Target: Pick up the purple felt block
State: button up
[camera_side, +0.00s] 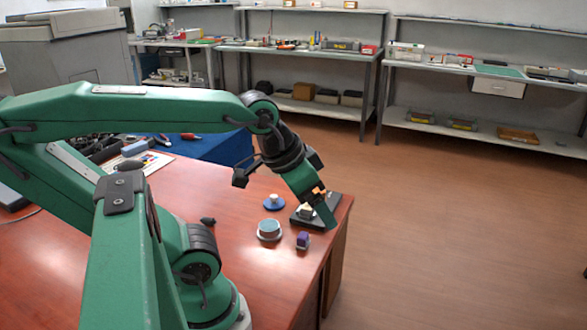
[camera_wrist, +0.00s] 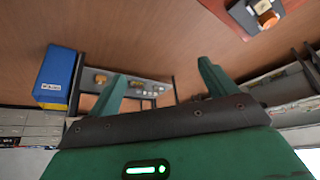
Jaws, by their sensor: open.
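The small purple felt block (camera_side: 303,239) sits on the reddish wooden table near its right edge in the side view. The block is not visible in the wrist view.
A dark base (camera_side: 299,221) with a pale piece lies beside my gripper. A teal-topped round piece (camera_side: 268,227) and a blue disc (camera_side: 266,206) with a white knob stand left of it. A small black item (camera_side: 208,221) lies farther left. The table's right edge is close.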

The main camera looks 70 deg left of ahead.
jog(key=c, duration=0.7)
jog(key=shift+w+a, duration=0.1)
jog(key=n+g, duration=0.5)
jog(key=n, duration=0.4)
send_over(305, 233)
notch_tip(305, 233, down, 16)
jog(key=shift+r, duration=0.1)
jog(key=shift+f+g, duration=0.3)
jog(key=shift+f, duration=0.05)
jog(key=shift+f, duration=0.1)
jog(key=shift+f, duration=1.2)
